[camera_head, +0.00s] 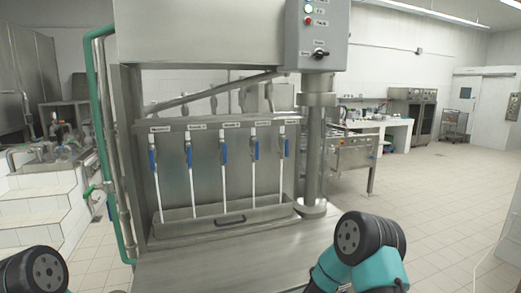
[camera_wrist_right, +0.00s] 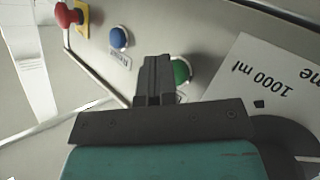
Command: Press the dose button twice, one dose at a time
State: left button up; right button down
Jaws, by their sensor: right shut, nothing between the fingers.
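In the right wrist view, a panel carries a green button (camera_wrist_right: 181,72), a blue button (camera_wrist_right: 118,38) and a red mushroom button (camera_wrist_right: 68,14) on a yellow plate. I cannot read which is the dose button; the small labels are blurred or hidden. My right gripper (camera_wrist_right: 157,60) is shut and empty. Its fingertips overlap the left edge of the green button in the picture; I cannot tell whether they touch it or the panel. The head view does not show these buttons or either gripper, only my arm links at the bottom.
A white sheet (camera_wrist_right: 265,78) marked "1000 ml" lies beside the green button. In the head view, a grey control box (camera_head: 318,38) with small lights and a black knob (camera_head: 320,54) hangs above several blue-handled taps (camera_head: 224,153) over a steel trough (camera_head: 222,219). A steel column (camera_head: 315,150) stands right.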

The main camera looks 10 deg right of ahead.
jog(key=shift+s+d, duration=0.1)
jog(key=shift+s, duration=0.45)
jog(key=shift+s, duration=0.1)
jog(key=s, duration=0.3)
jog(key=s+d, duration=0.1)
jog(key=s, duration=0.1)
jog(key=shift+s, duration=0.35)
dwell(0.3)
jog(key=s+a+f+g+y, duration=0.5)
jog(key=a+f+y, duration=0.25)
jog(key=f, duration=0.25)
jog(key=s+a+f+g+y, duration=0.3)
jog(key=s+g, duration=0.3)
jog(key=s, duration=0.4)
jog(key=shift+s+a+f+m+y, duration=0.25)
jog(key=shift+f+m+y, duration=0.1)
jog(key=shift+y, duration=0.5)
